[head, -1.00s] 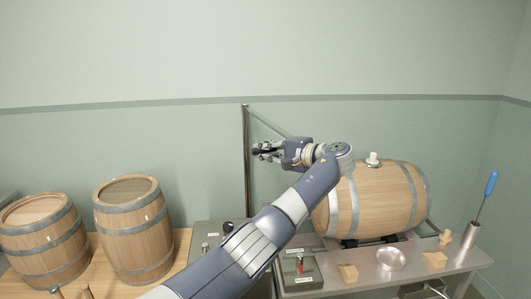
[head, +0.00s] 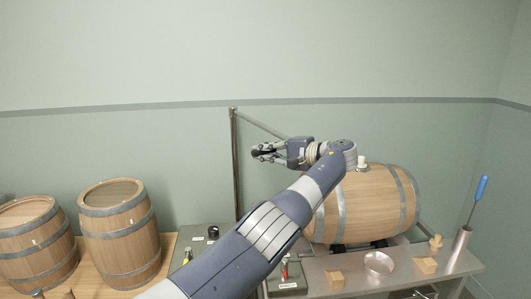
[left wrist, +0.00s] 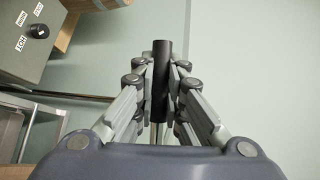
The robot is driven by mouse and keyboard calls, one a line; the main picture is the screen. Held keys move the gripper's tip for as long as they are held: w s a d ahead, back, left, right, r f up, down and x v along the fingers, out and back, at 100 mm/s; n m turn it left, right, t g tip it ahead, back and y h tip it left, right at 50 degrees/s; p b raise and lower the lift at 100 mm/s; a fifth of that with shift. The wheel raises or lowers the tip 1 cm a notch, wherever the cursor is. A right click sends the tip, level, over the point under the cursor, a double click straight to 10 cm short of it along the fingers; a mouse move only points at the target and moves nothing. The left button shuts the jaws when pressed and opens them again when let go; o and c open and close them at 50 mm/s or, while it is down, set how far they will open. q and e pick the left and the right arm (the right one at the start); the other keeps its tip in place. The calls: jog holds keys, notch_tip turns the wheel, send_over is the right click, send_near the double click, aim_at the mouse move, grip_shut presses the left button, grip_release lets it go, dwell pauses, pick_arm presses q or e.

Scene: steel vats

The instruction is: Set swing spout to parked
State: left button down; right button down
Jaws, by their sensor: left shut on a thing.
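The swing spout is a thin grey post (head: 236,165) with a slanting tube (head: 262,124) running from its top down to the right, behind my left arm. The tube's far end is hidden behind my left wrist. My left gripper (head: 258,152) is to the right of the post, below the tube, pointing left. In the left wrist view its fingers (left wrist: 160,85) are shut on an upright black cylindrical grip (left wrist: 161,75), probably the spout's handle. The grip's lower part and its join to the spout are hidden. My right gripper is not in view.
A lying barrel (head: 365,205) with a pale bung (head: 362,162) rests behind my forearm on a steel bench (head: 330,262). Two upright barrels stand at the left. A control box with a black knob (head: 212,232) and labels is by the post. Wall space above is clear.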

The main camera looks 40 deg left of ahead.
pick_arm(q)
jog(key=c, duration=1.6)
grip_release()
jog(key=shift+a, duration=0.15)
jog(key=shift+c, duration=0.2)
jog(key=d+r, duration=0.1)
jog(key=d, duration=0.6)
jog(key=shift+w+d, duration=0.2)
jog(key=shift+r, duration=0.1)
